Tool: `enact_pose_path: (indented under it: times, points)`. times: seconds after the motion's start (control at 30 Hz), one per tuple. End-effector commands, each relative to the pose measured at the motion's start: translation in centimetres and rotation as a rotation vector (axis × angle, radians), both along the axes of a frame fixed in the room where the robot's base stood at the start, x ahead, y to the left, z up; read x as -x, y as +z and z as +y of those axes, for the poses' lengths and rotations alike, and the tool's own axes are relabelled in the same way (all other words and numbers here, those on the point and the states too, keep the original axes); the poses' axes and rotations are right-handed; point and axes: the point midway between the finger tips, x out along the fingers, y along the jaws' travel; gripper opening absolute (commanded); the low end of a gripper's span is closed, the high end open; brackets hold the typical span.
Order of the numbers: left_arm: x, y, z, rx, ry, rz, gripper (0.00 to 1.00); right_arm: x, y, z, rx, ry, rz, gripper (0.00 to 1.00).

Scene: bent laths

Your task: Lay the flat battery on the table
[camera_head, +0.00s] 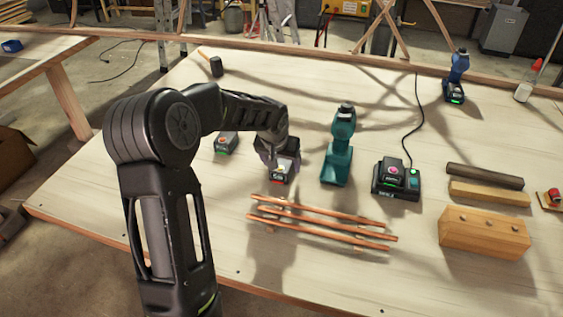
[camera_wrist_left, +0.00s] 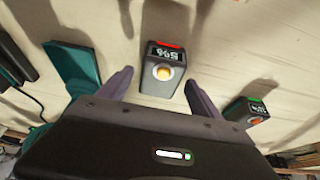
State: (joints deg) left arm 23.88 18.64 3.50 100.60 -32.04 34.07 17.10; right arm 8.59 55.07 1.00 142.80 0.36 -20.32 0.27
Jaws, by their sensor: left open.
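The flat battery (camera_head: 287,170), a dark block with a red-lit display, stands on the table beneath my left gripper (camera_head: 277,162). In the left wrist view the battery (camera_wrist_left: 163,62) shows its red strip, a low percent reading and a round button. My left gripper (camera_wrist_left: 159,80) is open, with one finger to each side of the battery and a visible gap to it. The gripper partly hides the battery in the head view. My right gripper is not in view.
A green-lit battery (camera_head: 227,142) stands left of the gripper. Copper rods (camera_head: 325,222) lie in front. A wooden block (camera_head: 485,232) is farther right.

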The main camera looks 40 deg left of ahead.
Motion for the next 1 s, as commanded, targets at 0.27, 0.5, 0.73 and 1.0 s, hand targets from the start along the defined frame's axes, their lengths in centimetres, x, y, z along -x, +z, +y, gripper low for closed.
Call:
enact_pose_path:
  times: [0.27,0.5,0.73,1.0]
  points:
    - [1.5,4.0,-0.5,-0.002,0.001,-0.006,0.74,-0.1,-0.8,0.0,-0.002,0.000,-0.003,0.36]
    - [3.3,8.6,-1.2,-0.002,0.000,-0.005,0.74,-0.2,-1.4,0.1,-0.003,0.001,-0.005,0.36]
    - [4.2,10.9,-1.5,-0.001,0.000,-0.002,0.74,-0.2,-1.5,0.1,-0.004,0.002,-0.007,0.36]
    - [4.3,11.0,-1.5,0.000,0.000,-0.001,0.74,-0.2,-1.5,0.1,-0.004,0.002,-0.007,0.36]
